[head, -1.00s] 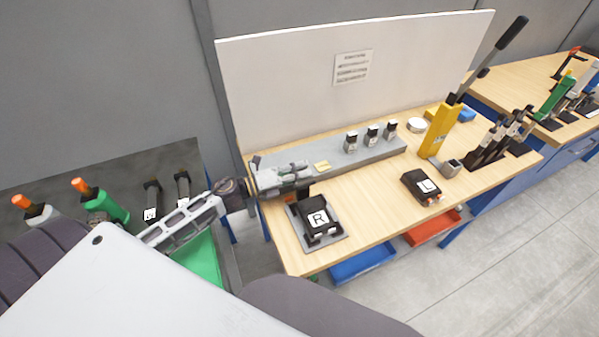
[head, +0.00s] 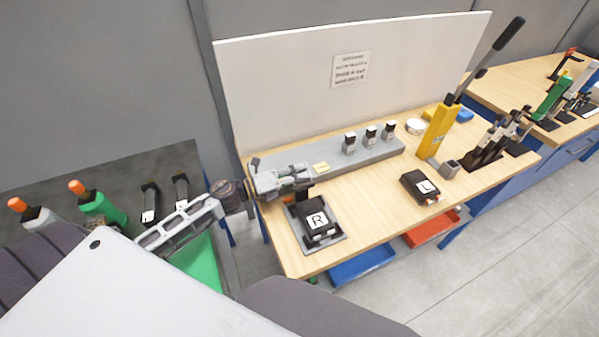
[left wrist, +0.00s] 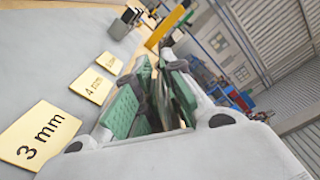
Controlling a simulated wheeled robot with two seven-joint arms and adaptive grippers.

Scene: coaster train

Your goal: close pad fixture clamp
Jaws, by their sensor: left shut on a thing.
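The black pad marked R (head: 318,218) sits in a grey fixture plate (head: 335,243) at the near left of the wooden bench. My left gripper (head: 300,178) is just behind and above it, at the left end of the grey rail. Dark and orange parts (head: 290,199) show under the gripper. The clamp's shape is mostly hidden. In the left wrist view my left gripper (left wrist: 155,100) has green finger pads shut on a narrow dark part, probably the clamp. My right gripper is out of view.
The grey rail (head: 335,157) carries several small black-and-white blocks, and labels such as 3 mm (left wrist: 40,133). A black pad marked L (head: 420,187) and a yellow lever press (head: 438,132) stand to the right. A white panel (head: 300,90) rises behind.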

